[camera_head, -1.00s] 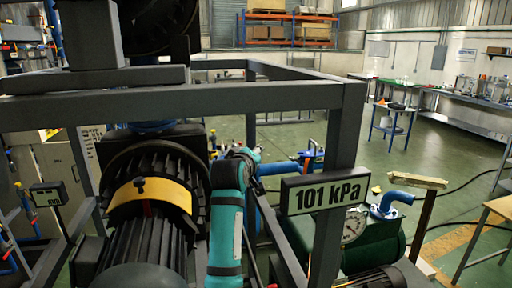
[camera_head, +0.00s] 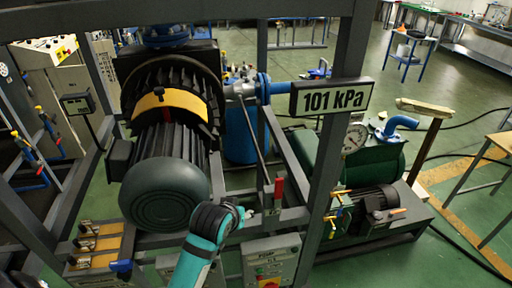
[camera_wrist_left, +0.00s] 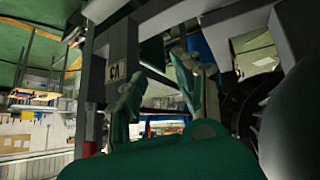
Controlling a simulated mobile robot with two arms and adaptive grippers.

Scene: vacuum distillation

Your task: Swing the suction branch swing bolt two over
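The suction branch is probably the blue flanged pipe (camera_head: 268,86) behind the frame post in the head view. A metal fitting (camera_head: 240,90) sits at its left end. The individual swing bolts are too small to tell apart. My left gripper (camera_head: 245,214) is at the end of the teal arm at bottom centre, right of the motor (camera_head: 165,190) and apart from the pipe. In the left wrist view its two fingers (camera_wrist_left: 157,88) are spread, with nothing visible between them. My right gripper is in neither view.
A red-handled lever (camera_head: 278,190) is close to the left gripper. A control box (camera_head: 272,262) lies below, a green pump (camera_head: 375,160) to the right, and a wooden rack (camera_head: 100,243) at lower left.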

